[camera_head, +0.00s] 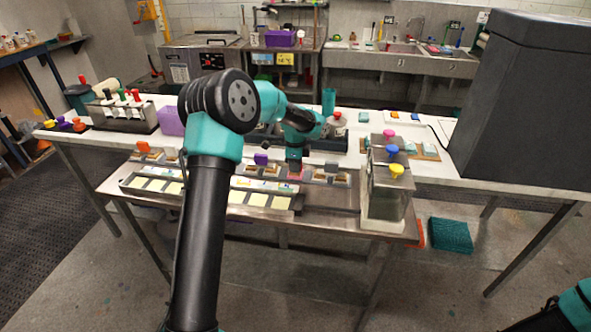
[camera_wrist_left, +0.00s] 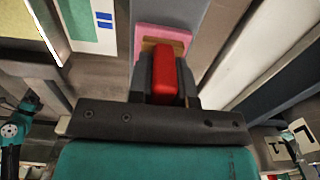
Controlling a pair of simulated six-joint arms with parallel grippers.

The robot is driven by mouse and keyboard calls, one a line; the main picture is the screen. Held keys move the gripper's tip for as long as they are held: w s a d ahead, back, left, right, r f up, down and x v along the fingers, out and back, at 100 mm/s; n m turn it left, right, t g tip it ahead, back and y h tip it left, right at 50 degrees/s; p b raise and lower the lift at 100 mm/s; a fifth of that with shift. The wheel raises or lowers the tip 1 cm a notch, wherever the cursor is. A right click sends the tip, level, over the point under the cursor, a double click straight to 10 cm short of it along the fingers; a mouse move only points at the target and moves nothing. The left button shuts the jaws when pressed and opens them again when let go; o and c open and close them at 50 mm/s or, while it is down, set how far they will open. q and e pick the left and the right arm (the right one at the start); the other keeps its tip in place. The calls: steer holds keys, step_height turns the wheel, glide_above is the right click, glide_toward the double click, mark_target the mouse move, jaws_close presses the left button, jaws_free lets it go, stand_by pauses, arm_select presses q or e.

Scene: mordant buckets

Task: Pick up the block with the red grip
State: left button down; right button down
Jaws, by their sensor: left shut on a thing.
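My left gripper (camera_head: 295,168) reaches down over the metal rack on the front bench. It is shut on the red grip (camera_wrist_left: 163,75), with one dark finger on each side of it. Below the grip, the block (camera_wrist_left: 177,37) shows a pink edge and a strip of brown wood. In the head view a bit of pink (camera_head: 297,176) shows under the gripper, and the red grip is hidden. I cannot tell whether the block is clear of the rack. My right arm shows only in part at the lower right of the head view.
Blocks with an orange grip (camera_head: 142,147), a purple grip (camera_head: 261,158) and a grey grip (camera_head: 331,166) stand along the rack. A tray with yellow pads (camera_head: 257,199) lies in front. Metal buckets with coloured knobs (camera_head: 384,195) stand at the right.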

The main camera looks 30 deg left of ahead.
arm_select(q)
steer(key=shift+r, duration=1.7)
steer(key=shift+s+d+r, duration=0.15)
steer(key=shift+s, duration=0.05)
steer(key=s+d, duration=0.2)
steer(key=s, duration=0.2)
steer(key=s+d+r, duration=0.1)
steer(key=s+d, duration=0.2)
steer(key=s, duration=0.2)
steer(key=s+d, duration=0.3)
steer(key=s, duration=0.1)
steer(key=shift+s+r, duration=0.15)
steer(key=shift+r, duration=0.1)
steer(key=shift+r, duration=2.15)
